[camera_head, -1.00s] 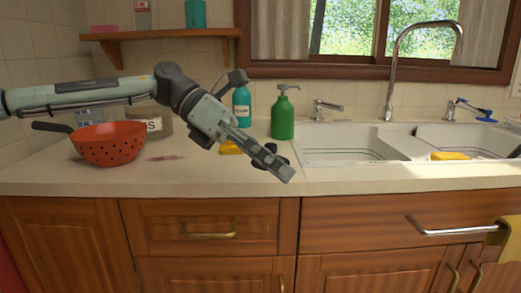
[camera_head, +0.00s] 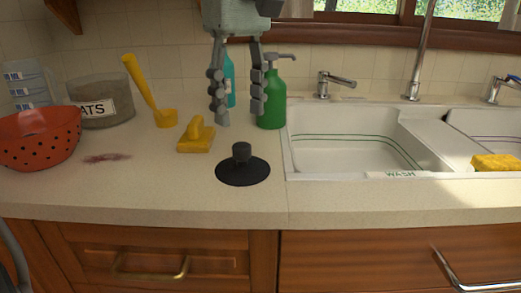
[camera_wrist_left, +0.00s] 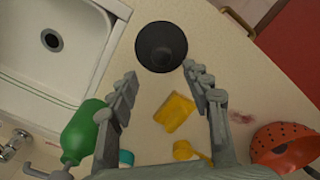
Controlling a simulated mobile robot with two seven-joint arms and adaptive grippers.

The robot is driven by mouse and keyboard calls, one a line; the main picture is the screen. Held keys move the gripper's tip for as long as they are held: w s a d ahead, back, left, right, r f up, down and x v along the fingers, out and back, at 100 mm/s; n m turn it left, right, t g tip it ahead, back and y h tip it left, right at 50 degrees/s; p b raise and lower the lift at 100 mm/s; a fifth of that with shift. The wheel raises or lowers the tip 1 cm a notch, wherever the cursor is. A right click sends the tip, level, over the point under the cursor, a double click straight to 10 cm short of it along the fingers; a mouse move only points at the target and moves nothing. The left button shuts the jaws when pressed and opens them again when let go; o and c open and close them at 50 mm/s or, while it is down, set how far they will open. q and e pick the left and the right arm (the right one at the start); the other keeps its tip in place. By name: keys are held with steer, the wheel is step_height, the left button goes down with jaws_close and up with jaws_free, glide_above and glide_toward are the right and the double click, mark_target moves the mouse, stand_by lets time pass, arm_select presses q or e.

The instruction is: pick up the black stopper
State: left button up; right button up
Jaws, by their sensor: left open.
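The black stopper (camera_head: 243,169) is a flat round disc with a short knob on top. It sits on the counter near the front edge, left of the sink. In the left wrist view the stopper (camera_wrist_left: 161,47) lies beyond the fingertips, centred slightly left between them. My left gripper (camera_head: 240,118) is open and empty, pointing down above and behind the stopper, apart from it. It also shows in the left wrist view (camera_wrist_left: 165,85) with its fingers spread wide. My right gripper is not in view.
A green pump bottle (camera_head: 271,98) and a teal bottle (camera_head: 229,80) stand behind. The white sink (camera_head: 345,150) is to the right, a red colander (camera_head: 38,137) and container (camera_head: 103,97) far left.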

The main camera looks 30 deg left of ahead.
mark_target(242, 145)
arm_select(q)
steer(key=f, duration=0.7)
steer(key=shift+s+d+f, duration=0.15)
steer(key=shift+s+f, duration=0.1)
steer(key=shift+c, duration=0.2)
jaws_close()
